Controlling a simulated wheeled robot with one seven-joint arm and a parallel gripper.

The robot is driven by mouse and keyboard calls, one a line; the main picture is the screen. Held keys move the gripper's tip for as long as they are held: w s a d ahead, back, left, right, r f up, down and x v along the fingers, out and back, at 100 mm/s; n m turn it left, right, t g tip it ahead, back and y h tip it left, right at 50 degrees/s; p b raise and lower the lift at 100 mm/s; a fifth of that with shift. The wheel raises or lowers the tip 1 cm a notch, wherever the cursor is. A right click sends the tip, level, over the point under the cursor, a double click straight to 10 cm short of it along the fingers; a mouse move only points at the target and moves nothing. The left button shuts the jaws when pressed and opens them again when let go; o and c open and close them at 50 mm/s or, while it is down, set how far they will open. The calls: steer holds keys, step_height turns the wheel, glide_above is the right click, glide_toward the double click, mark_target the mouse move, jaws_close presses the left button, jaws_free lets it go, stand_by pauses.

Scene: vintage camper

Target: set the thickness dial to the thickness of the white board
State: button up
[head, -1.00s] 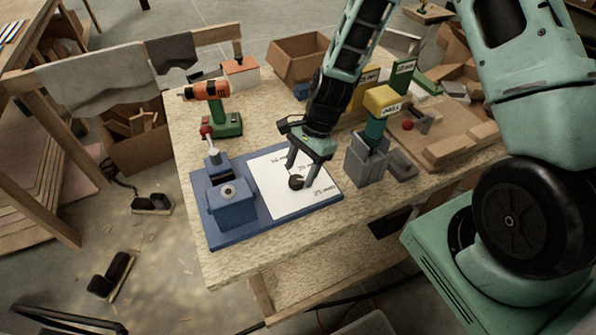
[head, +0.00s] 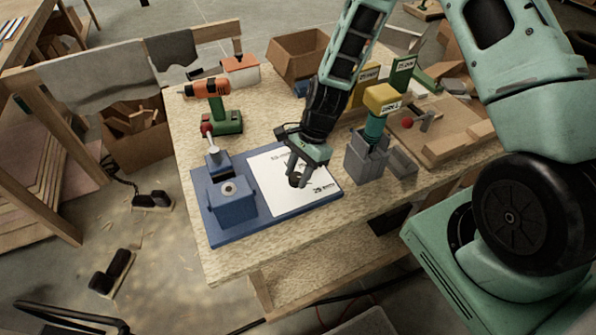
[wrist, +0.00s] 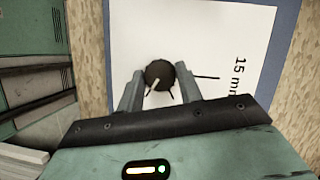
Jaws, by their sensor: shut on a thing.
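The thickness dial is a dark round knob (wrist: 159,73) on a white printed plate (wrist: 135,30); the knob also shows partly in the head view (head: 296,181). My gripper (wrist: 160,84) has one finger on each side of the knob and is shut on it. In the wrist view a pale pointer mark on the knob points down and slightly left. A black tick beside "15 mm" lies to the right. In the head view the plate (head: 262,172) also has a "25 mm" label near its lower right corner. I cannot clearly make out the white board.
A blue clamp-like block (head: 232,203) stands on the blue base (head: 225,238) left of the plate. An orange and green drill (head: 218,105) stands behind. A grey holder (head: 366,160) with a yellow-topped tool (head: 382,98) is close to the right. Labelled yellow and green signs (head: 403,68) stand farther back.

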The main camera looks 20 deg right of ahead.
steer(key=shift+n, duration=0.3)
steer(key=n+g, duration=0.1)
steer(key=n, duration=0.2)
steer(key=n+g+h, duration=0.1)
steer(key=n, duration=0.1)
steer(key=shift+w+a+n, duration=0.1)
steer(key=shift+w+n, duration=0.1)
steer(key=shift+n, duration=0.2)
steer(key=n+h, duration=0.1)
steer(key=n, duration=0.1)
steer(key=n+g+h+b, duration=0.1)
steer(key=n, duration=0.1)
steer(key=shift+a+n, duration=0.1)
steer(key=shift+n, duration=0.6)
steer(key=o, duration=1)
steer(key=b+v, duration=0.4)
steer(key=v, duration=1.3)
steer(key=shift+w+a+r+b, duration=0.1)
steer(key=shift+w+r+b, duration=0.1)
steer(key=shift+b, duration=0.1)
